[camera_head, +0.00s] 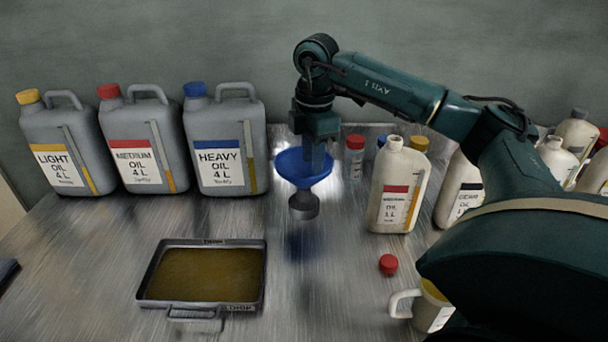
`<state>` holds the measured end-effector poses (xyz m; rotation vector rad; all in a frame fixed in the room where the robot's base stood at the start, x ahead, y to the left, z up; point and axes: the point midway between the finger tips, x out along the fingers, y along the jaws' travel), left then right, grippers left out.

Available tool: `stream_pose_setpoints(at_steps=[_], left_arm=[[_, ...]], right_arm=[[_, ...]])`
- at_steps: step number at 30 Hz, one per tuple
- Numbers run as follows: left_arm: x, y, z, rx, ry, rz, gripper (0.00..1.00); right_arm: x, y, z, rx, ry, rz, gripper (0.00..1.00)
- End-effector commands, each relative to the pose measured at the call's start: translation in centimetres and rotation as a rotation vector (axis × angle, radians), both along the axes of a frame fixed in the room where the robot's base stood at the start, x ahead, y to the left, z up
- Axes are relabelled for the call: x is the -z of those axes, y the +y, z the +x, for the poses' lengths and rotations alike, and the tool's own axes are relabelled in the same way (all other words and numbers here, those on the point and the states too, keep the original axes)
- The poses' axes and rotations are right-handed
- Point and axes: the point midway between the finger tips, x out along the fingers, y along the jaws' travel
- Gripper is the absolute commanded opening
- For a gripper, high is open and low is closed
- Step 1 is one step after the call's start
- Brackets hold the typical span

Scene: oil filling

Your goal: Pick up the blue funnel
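The blue funnel (290,166) is upright in the air above the table, with a dark shadow below it. Its wide bowl is blue and its lower end is a grey cylinder-like part (304,206). My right gripper (314,158) points down at the funnel from above, its fingers at the right side of the bowl. It appears shut on the funnel's rim; part of the bowl is hidden behind the fingers. My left gripper is not in view.
Three grey 4 L oil jugs (155,150) stand at the back left. A drip tray (257,270) of brownish oil lies front left. The table's front centre is clear.

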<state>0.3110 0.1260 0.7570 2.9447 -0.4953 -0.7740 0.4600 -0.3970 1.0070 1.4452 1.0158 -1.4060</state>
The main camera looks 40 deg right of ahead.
Motion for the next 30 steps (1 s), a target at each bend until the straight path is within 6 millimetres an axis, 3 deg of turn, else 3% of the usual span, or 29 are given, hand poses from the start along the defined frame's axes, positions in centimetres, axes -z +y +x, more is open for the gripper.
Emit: stream_pose_setpoints(at_steps=[9, 17, 28, 30], left_arm=[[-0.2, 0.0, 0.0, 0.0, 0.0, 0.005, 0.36], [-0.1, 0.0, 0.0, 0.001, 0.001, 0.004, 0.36], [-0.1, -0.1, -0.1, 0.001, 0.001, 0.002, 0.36], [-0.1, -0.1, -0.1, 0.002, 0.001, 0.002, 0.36]], right_arm=[[4.3, -0.2, 0.4, -0.001, 0.003, 0.0, 0.29], [4.6, -0.2, 0.5, -0.001, 0.002, 0.001, 0.29], [4.6, -0.2, 0.5, -0.001, 0.001, 0.0, 0.01], [4.6, -0.2, 0.5, -0.001, 0.001, 0.0, 0.0]])
